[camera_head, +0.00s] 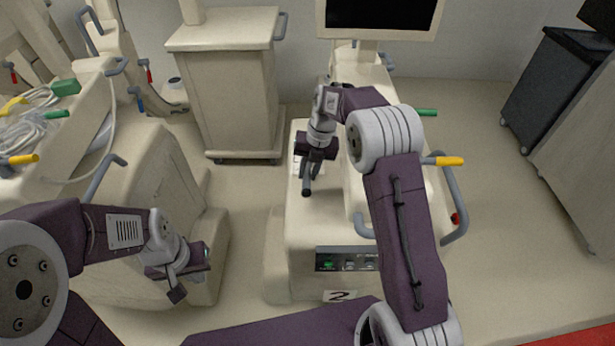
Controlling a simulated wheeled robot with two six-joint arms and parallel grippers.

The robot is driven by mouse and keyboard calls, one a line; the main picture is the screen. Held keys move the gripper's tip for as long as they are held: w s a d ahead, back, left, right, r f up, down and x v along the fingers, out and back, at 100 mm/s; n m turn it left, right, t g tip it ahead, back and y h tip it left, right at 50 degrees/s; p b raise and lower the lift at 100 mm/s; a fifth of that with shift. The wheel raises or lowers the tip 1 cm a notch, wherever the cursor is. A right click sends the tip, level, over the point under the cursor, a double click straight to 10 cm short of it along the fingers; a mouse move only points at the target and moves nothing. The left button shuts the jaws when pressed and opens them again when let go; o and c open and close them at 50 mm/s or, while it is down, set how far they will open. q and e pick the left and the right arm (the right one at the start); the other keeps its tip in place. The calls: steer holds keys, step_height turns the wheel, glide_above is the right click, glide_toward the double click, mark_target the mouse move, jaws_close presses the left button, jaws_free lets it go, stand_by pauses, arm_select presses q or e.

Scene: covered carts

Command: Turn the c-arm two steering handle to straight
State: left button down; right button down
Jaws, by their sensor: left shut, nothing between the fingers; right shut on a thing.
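The c-arm two (303,232) is the cream unit in the middle, with a "2" label (340,296) low on its front. My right gripper (309,172) is over its top and shut on a dark rod-like handle, which I take to be the steering handle (306,187). The handle's rounded end points toward me and slightly left. The gripper hides the rest of it, so I cannot tell its exact angle. My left gripper (179,290) is shut and empty at the lower left, in front of the other cream unit, apart from c-arm two.
Another cream unit (145,190) with cables and coloured handles stands at left. A cream cabinet (235,90) is behind. A monitor (380,16) rises at the back. Clear floor (505,220) lies right.

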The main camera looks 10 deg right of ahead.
steer(key=shift+d, duration=0.2)
stand_by(0.4)
steer(key=c, duration=1.3)
jaws_free()
steer(key=shift+o, duration=0.3)
steer(key=shift+d, duration=0.1)
step_height(320, 180, up, 9)
steer(key=d, duration=0.1)
steer(key=shift+s+d+p, duration=0.2)
steer(key=shift+d+p, duration=0.1)
steer(key=shift+d, duration=0.05)
steer(key=shift+f, duration=0.2)
